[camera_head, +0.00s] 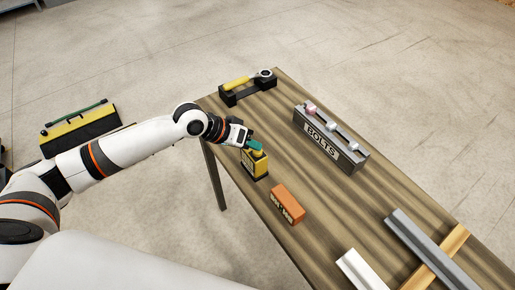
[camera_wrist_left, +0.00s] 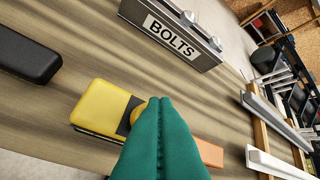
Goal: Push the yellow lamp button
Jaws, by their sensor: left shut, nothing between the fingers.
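The yellow lamp (camera_head: 255,163), a small yellow and black box, stands on the wooden table near its left edge. In the left wrist view its yellow top (camera_wrist_left: 101,108) shows beside a dark part. My left gripper (camera_head: 254,144) is shut and empty, with its green fingertips (camera_wrist_left: 163,104) at the lamp's top. The fingers hide part of the lamp and I cannot make out the button. Whether the tips touch the lamp I cannot tell. My right gripper is not in view.
A grey BOLTS rack (camera_head: 329,137) stands across the table. An orange box (camera_head: 288,204) lies near the lamp. A yellow-handled tool rests on a black stand (camera_head: 248,91) at the far end. Metal bars (camera_head: 430,248) lie at the near end. The table's middle is clear.

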